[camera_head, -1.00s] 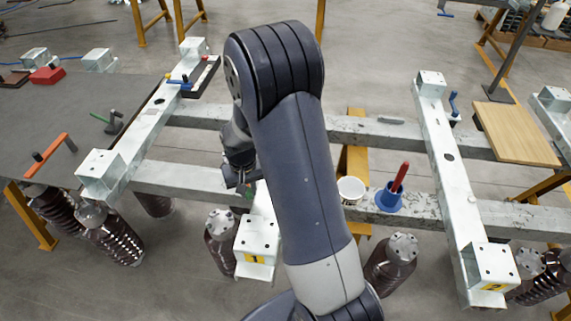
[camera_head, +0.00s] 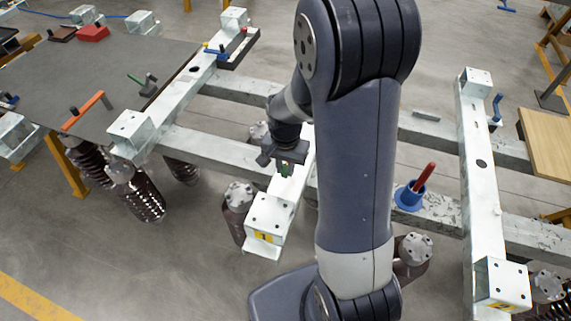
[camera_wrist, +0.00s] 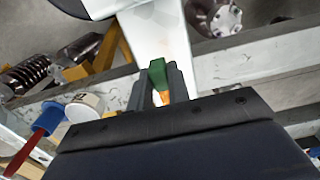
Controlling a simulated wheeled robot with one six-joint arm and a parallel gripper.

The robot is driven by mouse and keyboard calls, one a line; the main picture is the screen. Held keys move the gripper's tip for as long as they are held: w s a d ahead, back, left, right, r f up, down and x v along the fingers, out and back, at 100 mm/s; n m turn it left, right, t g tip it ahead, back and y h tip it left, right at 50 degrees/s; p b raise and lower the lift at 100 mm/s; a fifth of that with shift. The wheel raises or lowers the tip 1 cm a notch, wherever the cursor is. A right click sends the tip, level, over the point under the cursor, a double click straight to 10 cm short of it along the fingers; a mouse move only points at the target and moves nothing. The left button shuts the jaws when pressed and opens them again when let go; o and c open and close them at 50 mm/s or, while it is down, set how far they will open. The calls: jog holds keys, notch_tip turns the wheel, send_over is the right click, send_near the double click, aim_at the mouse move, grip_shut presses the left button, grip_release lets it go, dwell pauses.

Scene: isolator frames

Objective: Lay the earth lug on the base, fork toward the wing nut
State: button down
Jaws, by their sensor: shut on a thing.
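My gripper (camera_head: 283,163) is shut on a small green piece (camera_wrist: 157,72) with an orange part (camera_wrist: 164,97) between the fingers; I take it for the earth lug. Its fork is not clear. My gripper also shows in the wrist view (camera_wrist: 158,90). The piece hangs over a white steel beam (camera_head: 297,185) whose near end plate has a yellow label 1 (camera_head: 264,238). I cannot tell whether it touches the beam. I cannot tell which part is the base, and I cannot make out a wing nut.
A blue cup with a red handle (camera_head: 409,197) stands on the concrete rail to the right. A white cup (camera_wrist: 84,108) shows beside it in the wrist view. A dark table (camera_head: 105,70) at the left bears an orange bar (camera_head: 84,110). Brown insulators (camera_head: 238,198) stand below the rails.

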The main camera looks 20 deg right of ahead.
aim_at(285, 188)
jog(key=shift+f+b, duration=2.25)
jog(key=shift+f, duration=1.05)
jog(key=shift+f, duration=0.2)
jog(key=c, duration=1.3)
grip_release()
jog(key=shift+o, duration=0.2)
jog(key=shift+r, duration=0.1)
notch_tip(285, 188, up, 11)
jog(key=shift+f, duration=0.15)
jog(key=shift+f, duration=0.1)
